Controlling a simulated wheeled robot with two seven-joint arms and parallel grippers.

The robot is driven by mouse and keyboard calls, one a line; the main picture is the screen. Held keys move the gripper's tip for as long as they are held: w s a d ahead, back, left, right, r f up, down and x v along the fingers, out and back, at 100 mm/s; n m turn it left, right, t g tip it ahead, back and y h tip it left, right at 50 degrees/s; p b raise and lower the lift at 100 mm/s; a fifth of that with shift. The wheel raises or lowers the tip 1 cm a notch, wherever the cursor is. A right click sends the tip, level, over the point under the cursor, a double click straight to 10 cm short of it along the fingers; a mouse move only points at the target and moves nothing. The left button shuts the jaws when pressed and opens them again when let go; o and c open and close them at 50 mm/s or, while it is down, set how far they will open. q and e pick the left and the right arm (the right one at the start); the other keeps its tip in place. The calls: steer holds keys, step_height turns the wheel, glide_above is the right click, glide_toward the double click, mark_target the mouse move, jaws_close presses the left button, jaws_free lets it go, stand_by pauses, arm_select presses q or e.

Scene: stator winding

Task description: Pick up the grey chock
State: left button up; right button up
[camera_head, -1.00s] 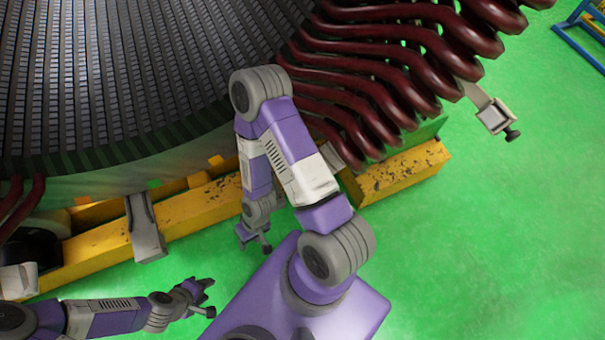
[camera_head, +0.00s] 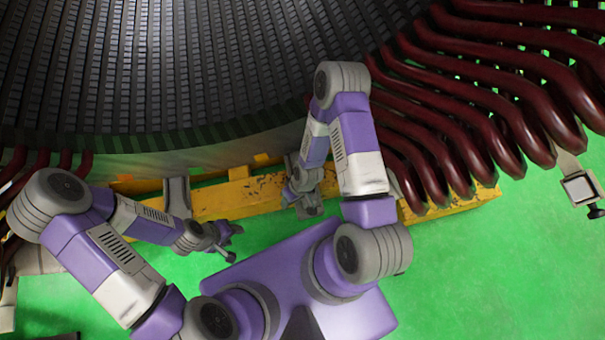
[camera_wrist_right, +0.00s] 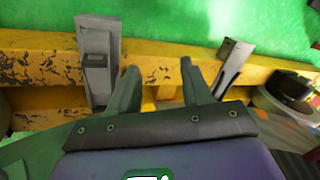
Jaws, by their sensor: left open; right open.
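A grey chock (camera_head: 178,196) stands against the yellow beam below the stator in the head view, left of centre. Two grey blocks show in the right wrist view: one at the left (camera_wrist_right: 97,65) and one at the right (camera_wrist_right: 233,62). I cannot tell which is the task's chock. My left gripper (camera_head: 228,243) is open and empty, to the right of and nearer than the chock in the head view. My right gripper (camera_head: 312,210) is near the beam; in its wrist view (camera_wrist_right: 158,68) it is open and empty, between the two blocks.
The yellow beam (camera_head: 233,196) runs along the stator's (camera_head: 200,75) lower edge. Thick dark red coils (camera_head: 480,125) stick out at the right. Another grey clamp-like piece (camera_head: 579,189) hangs at far right. A black round part (camera_wrist_right: 289,84) is at the wrist view's right. Green floor is open at right.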

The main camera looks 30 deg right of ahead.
steer(key=w+d+f+n+h+p, duration=0.1)
steer(key=w+d+f+n, duration=0.1)
steer(key=d+f+n, duration=0.1)
steer(key=w+d+f+n+h+p, duration=0.1)
steer(key=w+d+f+n, duration=0.1)
steer(key=d+f+n, duration=0.1)
steer(key=w+d+f+n+h, duration=0.1)
steer(key=w+d+f+n, duration=0.1)
steer(key=f+n, duration=0.3)
steer(key=shift+d+f+n+p, duration=0.15)
steer(key=shift+d+n+p, duration=0.25)
steer(key=shift+d+n, duration=0.45)
steer(key=shift+n, duration=0.45)
steer(key=f+b, duration=0.1)
steer(key=f, duration=0.3)
steer(key=f+b, duration=0.2)
steer(key=f, duration=0.2)
steer(key=shift+d, duration=0.2)
arm_select(q)
steer(key=shift+s+r, duration=0.25)
steer(key=shift+s, duration=0.1)
arm_select(e)
steer(key=shift+r, duration=0.1)
steer(key=shift+w, duration=0.1)
jaws_close()
